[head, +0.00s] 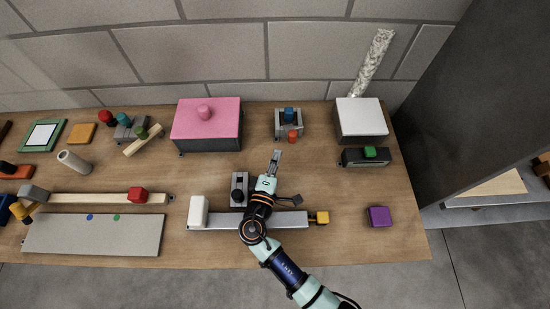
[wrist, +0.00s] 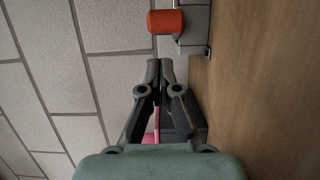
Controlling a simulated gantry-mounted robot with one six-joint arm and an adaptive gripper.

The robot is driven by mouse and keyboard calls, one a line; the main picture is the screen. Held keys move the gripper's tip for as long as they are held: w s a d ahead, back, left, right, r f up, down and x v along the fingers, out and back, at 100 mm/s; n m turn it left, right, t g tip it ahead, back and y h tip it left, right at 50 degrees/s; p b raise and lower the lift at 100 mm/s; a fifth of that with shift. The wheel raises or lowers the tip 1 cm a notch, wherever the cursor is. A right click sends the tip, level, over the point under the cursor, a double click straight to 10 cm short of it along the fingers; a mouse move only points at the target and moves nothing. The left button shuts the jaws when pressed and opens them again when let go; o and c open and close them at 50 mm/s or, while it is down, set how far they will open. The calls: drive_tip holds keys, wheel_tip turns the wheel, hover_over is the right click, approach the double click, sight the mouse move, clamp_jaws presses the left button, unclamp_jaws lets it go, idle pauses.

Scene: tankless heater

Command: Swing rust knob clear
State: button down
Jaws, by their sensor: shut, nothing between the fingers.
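The rust knob (head: 292,136) is a small orange-red cylinder at the front of a grey bracket (head: 279,124) with a blue block (head: 290,115) in it. In the wrist view the rust knob (wrist: 165,22) shows near the top edge, next to the grey bracket (wrist: 195,28). My gripper (head: 277,153) is just in front and to the left of the knob, apart from it. In the wrist view my gripper's fingertips (wrist: 160,66) are together and empty, with a gap to the knob.
A pink box (head: 208,132) stands left of the bracket, and a white-topped box (head: 361,118) stands to its right. A dark unit with a green block (head: 370,152) is at front right. Bare table lies right of my gripper. The block wall is behind.

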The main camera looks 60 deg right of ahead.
sight(291, 131)
drive_tip(key=d, duration=0.4)
drive_tip(key=w+d, duration=0.1)
drive_tip(key=d, duration=0.1)
drive_tip(key=shift+d+b, duration=0.15)
drive_tip(key=shift+b, duration=0.25)
drive_tip(key=shift+s, duration=0.15)
